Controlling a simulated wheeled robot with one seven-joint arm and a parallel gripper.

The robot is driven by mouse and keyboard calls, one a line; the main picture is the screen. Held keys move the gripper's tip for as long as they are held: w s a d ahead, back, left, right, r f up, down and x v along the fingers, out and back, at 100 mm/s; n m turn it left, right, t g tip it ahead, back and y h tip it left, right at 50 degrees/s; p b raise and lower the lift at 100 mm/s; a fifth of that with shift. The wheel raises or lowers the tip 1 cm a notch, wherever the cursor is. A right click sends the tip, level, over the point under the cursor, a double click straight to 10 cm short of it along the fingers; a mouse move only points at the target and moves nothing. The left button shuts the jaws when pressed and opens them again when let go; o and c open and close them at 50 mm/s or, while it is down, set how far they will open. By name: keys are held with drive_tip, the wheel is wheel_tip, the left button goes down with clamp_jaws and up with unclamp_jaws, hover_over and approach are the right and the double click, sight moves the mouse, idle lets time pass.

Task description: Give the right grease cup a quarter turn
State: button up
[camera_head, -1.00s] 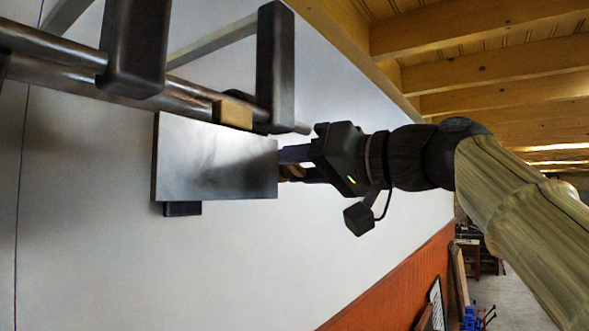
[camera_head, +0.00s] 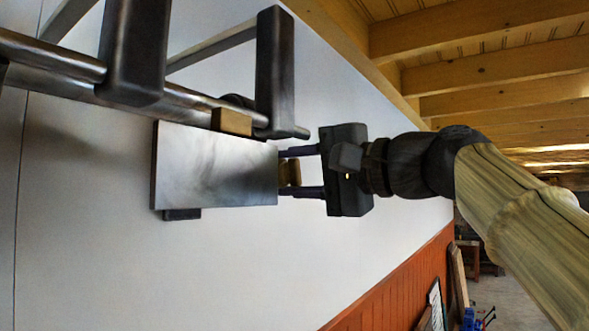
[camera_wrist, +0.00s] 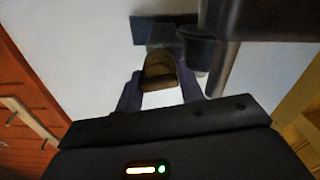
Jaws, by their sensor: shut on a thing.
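The right grease cup is a small brass-coloured knob (camera_head: 291,172) at the right edge of a grey metal block (camera_head: 215,165). It also shows in the wrist view (camera_wrist: 160,72), between the two fingers. My gripper (camera_head: 286,172) comes in from the right. Its two dark fingers lie above and below the cup in the head view, and it is shut on the cup. The exact finger contact is hard to make out. The cup's far side, against the block, is hidden.
Another brass block (camera_head: 231,121) sits at the metal block's top edge. Thick steel rods (camera_head: 50,55) and dark uprights (camera_head: 275,70) stand close above and left of my gripper. A pale wall (camera_head: 85,260) lies behind. Open room shows below and right.

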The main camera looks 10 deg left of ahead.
drive_tip(key=shift+m, duration=1.2)
drive_tip(key=shift+f, duration=0.1)
drive_tip(key=o, duration=1)
drive_tip(key=shift+c, duration=0.2)
drive_tip(key=shift+d, duration=0.2)
